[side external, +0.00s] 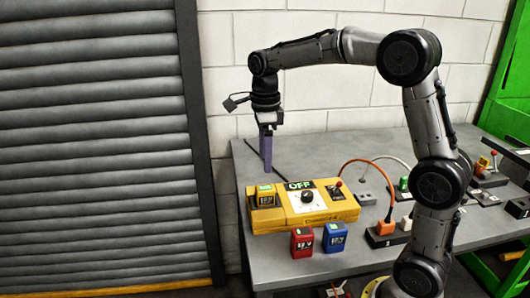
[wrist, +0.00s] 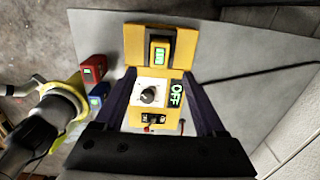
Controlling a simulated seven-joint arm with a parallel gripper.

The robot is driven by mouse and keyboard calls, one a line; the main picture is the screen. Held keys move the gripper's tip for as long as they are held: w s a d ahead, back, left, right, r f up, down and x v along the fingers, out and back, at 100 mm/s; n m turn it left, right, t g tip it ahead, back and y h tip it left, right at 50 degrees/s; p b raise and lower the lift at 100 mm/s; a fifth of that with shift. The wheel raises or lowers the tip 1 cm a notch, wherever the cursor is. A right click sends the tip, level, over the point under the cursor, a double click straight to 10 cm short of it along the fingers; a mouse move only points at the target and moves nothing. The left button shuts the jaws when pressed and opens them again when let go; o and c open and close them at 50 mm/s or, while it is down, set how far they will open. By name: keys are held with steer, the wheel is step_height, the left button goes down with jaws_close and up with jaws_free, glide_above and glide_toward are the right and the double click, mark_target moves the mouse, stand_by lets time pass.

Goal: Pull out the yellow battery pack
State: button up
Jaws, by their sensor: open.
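The yellow battery pack (side external: 266,196) sits in the left end of the yellow console (side external: 345,212) in the side view. In the wrist view the pack (wrist: 160,50) shows a green display and stands at the console's far end. My gripper (side external: 267,168) points down above the pack's end of the console, apart from it. In the wrist view my gripper (wrist: 159,73) is open and empty, its two fingers spread either side of the console, with the pack just ahead of the fingertips. The console's display (wrist: 176,95) reads OFF, beside a black dial (wrist: 148,95).
A red pack (side external: 303,242) and a blue pack (side external: 334,238) stand in front of the console. An orange plug (side external: 385,228) with a cable, a grey connector block (side external: 366,198) and switches lie to the right.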

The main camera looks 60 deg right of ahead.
mark_target(265, 188)
steer(key=shift+f, duration=4.75)
jaws_close()
